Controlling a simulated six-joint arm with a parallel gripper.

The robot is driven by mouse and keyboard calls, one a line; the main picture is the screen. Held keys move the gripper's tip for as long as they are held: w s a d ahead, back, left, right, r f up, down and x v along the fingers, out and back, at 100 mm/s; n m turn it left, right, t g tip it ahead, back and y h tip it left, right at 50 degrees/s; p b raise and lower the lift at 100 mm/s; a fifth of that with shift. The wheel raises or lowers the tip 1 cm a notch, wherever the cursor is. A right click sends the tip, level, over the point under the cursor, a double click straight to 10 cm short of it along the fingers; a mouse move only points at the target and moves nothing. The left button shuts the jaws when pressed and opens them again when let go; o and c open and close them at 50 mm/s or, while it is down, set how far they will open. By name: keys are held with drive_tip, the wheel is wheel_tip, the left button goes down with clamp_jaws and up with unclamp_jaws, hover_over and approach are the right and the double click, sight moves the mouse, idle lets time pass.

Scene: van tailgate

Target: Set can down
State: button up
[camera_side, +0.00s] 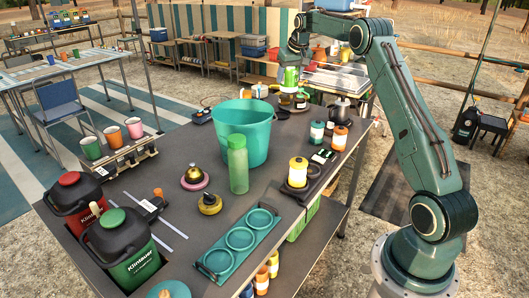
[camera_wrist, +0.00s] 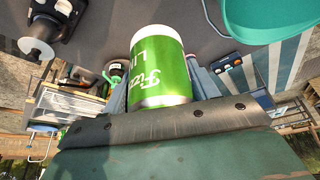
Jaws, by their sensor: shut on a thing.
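A green can (camera_side: 289,78) with a white end is held at the far end of the table (camera_side: 150,185). My gripper (camera_side: 291,66) is shut on it, from above in the side view. In the wrist view the can (camera_wrist: 160,72) sits between the two grey fingers, with white lettering on its side. It appears raised above the tabletop. Small items stand in front of its lower end, so the gap beneath it cannot be told exactly.
A teal bucket (camera_side: 243,130) and a green bottle (camera_side: 238,165) stand mid-table. A teal three-ring holder (camera_side: 240,240) lies at the front. Small dark items crowd the area below the can.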

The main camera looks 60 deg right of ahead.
drive_tip(key=s+a+n+y, duration=0.2)
drive_tip(key=s+a+n, duration=0.4)
drive_tip(key=a, duration=0.5)
drive_tip(key=s+a+n+y, duration=0.2)
drive_tip(key=s+a+n, duration=0.2)
drive_tip(key=s+a, duration=0.5)
drive_tip(key=s+a+n+y, duration=0.1)
drive_tip(key=s+a+n, duration=0.4)
drive_tip(key=a, duration=0.8)
wheel_tip(320, 180, down, 16)
drive_tip(key=shift+w+f+g, duration=0.2)
drive_tip(key=shift+g, duration=0.1)
drive_tip(key=shift+f, duration=1.9)
drive_tip(key=shift+f, duration=0.15)
drive_tip(key=o, duration=1.2)
